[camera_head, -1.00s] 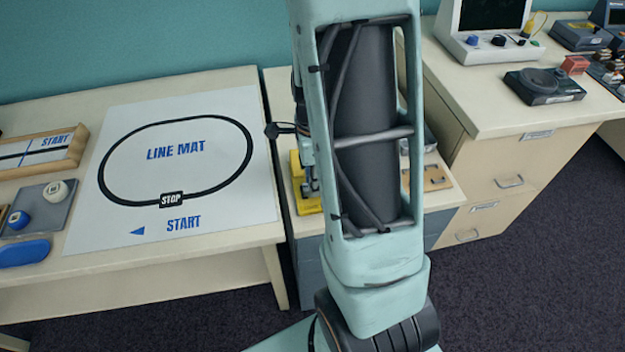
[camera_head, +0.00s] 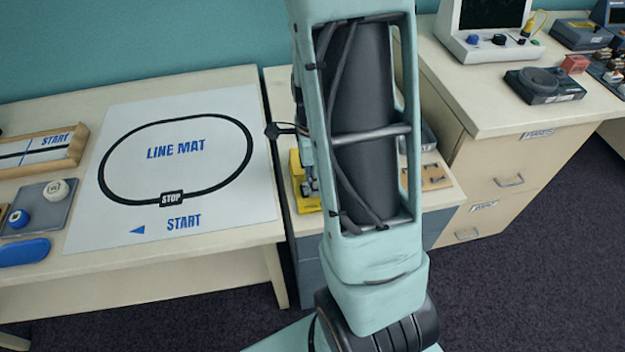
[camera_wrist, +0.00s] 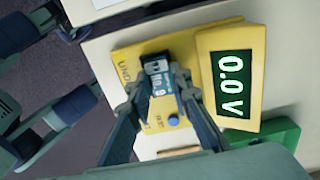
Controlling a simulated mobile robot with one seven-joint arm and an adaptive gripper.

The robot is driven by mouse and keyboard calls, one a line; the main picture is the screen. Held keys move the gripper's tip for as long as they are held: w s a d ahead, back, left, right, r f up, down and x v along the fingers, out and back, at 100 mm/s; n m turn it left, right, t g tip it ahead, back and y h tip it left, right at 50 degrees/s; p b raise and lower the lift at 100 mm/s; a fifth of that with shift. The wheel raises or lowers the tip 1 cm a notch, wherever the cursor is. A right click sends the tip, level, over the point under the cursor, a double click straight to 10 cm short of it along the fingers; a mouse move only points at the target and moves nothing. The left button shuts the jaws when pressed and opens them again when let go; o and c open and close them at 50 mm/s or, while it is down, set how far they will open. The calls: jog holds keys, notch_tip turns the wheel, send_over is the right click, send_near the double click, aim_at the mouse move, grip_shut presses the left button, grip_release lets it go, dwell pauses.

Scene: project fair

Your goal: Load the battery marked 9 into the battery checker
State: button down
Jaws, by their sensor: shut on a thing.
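The battery checker (camera_wrist: 232,40) is a yellow unit in the wrist view, with a raised green display reading 0.0 V and a blue button. Part of it shows beside my arm in the head view (camera_head: 303,197). My gripper (camera_wrist: 156,88) is shut on a small battery (camera_wrist: 158,79) with a dark top and a pale-and-teal label. The battery is over the checker's flat part, left of the display. I cannot tell whether it touches the checker, and its number is not clearly readable. My arm hides most of this spot in the head view.
A green object (camera_wrist: 277,140) lies beside the checker. A line mat (camera_head: 240,185) covers the left table, with a grey tray (camera_head: 50,215) and blue case (camera_head: 24,252) beside it. A cabinet (camera_head: 520,160) with devices on top stands at right.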

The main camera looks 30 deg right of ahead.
jog(key=shift+f, duration=0.15)
dwell(0.6)
jog(key=c, duration=1.7)
grip_release()
jog(key=shift+o, duration=0.5)
jog(key=o, duration=0.3)
notch_tip(320, 180, up, 6)
jog(key=p, duration=0.6)
jog(key=shift+w, duration=0.1)
